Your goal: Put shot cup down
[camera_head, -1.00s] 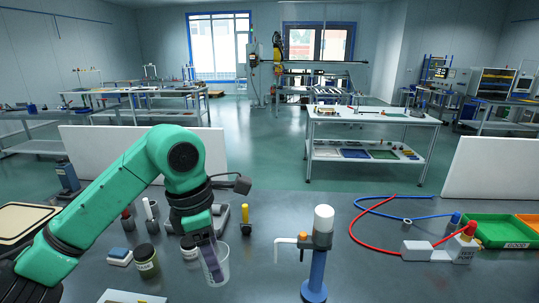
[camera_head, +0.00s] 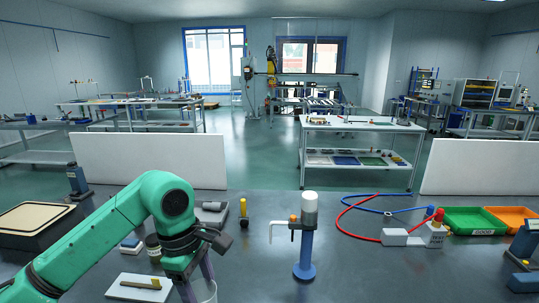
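The shot cup (camera_head: 208,291) is a clear, pale cup at the bottom edge, left of centre. Its lower part is cut off by the frame, so I cannot tell whether it touches the table. My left gripper (camera_head: 197,284), on the green arm, points down at the cup. Its purple-grey fingers stand apart, one at the cup's left side and one by its rim, and it appears shut on the cup. My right gripper is not in view.
A white plate with an olive bar (camera_head: 141,284) lies left of the cup. A blue stand with a white-topped cylinder (camera_head: 306,245) rises right of it. Red and blue hoses, a white block (camera_head: 395,237) and green (camera_head: 473,221) and orange bins are farther right. The table front between is clear.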

